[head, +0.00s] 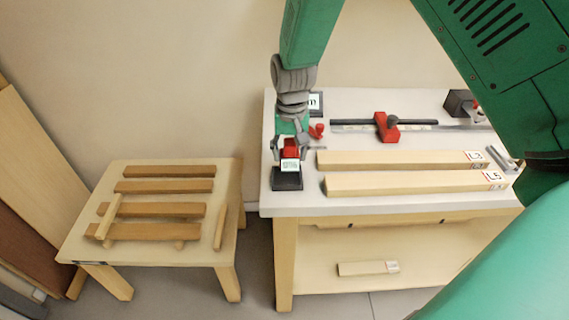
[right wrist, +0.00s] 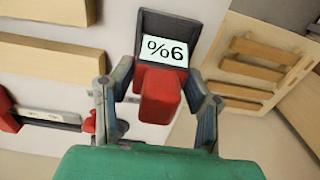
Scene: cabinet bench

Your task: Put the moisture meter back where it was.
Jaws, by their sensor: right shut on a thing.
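The moisture meter (head: 290,147) is a small red body at the front left corner of the white bench top (head: 300,204). My right gripper (head: 289,150) is shut on the red body, reaching down from above. My left gripper is not in view.
Two pale beams (head: 400,160) with end labels lie right of the meter. Behind them are a rail with a red clamp-like block (head: 386,126) and a dark block with a label (head: 316,102). A low wooden table with slats (head: 150,250) stands left, across a gap.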

